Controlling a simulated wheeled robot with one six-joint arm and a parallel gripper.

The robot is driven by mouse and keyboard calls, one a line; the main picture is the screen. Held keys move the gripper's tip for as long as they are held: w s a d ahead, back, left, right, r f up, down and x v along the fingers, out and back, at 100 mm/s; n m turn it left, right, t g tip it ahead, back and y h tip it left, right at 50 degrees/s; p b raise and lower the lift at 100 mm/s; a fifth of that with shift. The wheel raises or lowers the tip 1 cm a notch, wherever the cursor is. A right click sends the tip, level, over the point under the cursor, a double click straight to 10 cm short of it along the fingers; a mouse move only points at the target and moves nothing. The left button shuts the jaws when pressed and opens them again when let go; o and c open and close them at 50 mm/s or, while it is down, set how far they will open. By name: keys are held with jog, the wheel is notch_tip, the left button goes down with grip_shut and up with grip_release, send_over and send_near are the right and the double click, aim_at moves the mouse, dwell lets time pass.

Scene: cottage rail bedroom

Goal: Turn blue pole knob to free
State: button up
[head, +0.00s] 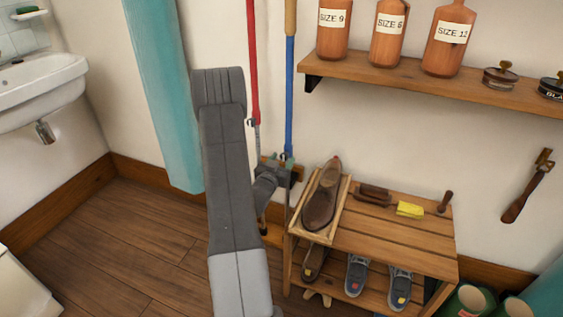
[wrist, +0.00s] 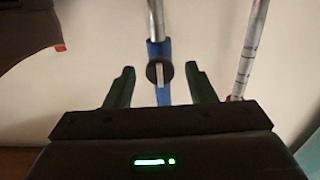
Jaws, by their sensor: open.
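The blue pole (head: 289,95) stands upright against the wall, right of the red pole (head: 253,60). In the wrist view the blue pole (wrist: 164,50) joins a grey metal tube. Its knob (wrist: 153,72) is a black disc with a pale bar that lies roughly along the pole. My gripper (wrist: 160,69) is open, with one dark finger on each side of the knob and a visible gap on both sides. In the head view my gripper (head: 284,170) is at the lower end of the blue part, and the knob cannot be made out there.
A grey tube with marks (wrist: 250,50) runs close to my right finger in the wrist view. A wooden shoe rack (head: 390,240) with a brown shoe (head: 322,195) stands just right of my gripper. A shelf (head: 420,80) holds bottles above.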

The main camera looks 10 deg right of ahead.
jog(key=c, duration=1)
jog(key=shift+n, duration=0.4)
jog(key=n, duration=0.3)
jog(key=shift+n+b, duration=0.4)
jog(key=n, duration=0.4)
jog(key=shift+n, duration=0.3)
jog(key=n+p, duration=0.1)
jog(key=n, duration=0.3)
jog(key=n+p, duration=0.1)
jog(key=n, duration=0.3)
jog(key=shift+n, duration=0.3)
